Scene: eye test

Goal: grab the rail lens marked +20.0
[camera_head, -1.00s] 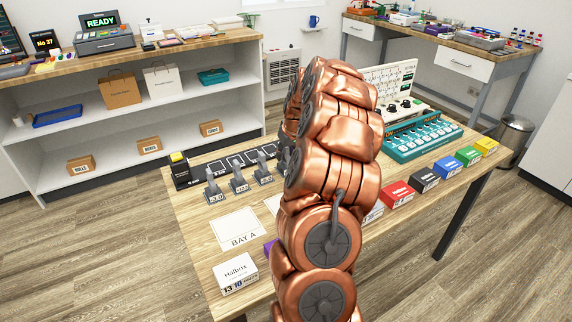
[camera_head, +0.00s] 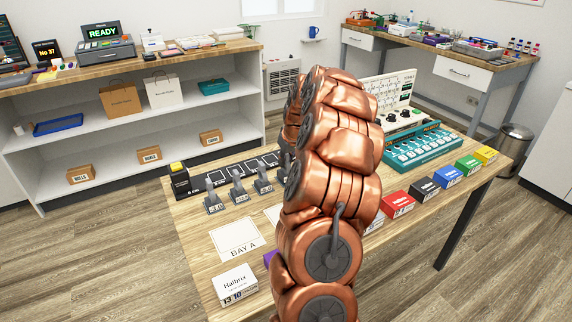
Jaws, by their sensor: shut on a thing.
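Several grey rail lenses stand in a row on the wooden table. Three show clearly left of my arm: a near one (camera_head: 212,197), a middle one (camera_head: 238,187) and a farther one (camera_head: 262,180). Their number labels are too small to read surely, so I cannot tell which is marked +20.0. A dark grey part shows at the left edge of my copper arm, farther along the row; I cannot tell what it is. My arm hides my gripper, its fingers and whatever is between them.
A black rail with square slots (camera_head: 240,167) lies behind the lenses. A BAY A card (camera_head: 237,234) and a white Halbrix box (camera_head: 235,283) lie at the front left. A teal tray (camera_head: 425,150) and several coloured boxes, one red (camera_head: 397,201), stand right of my arm.

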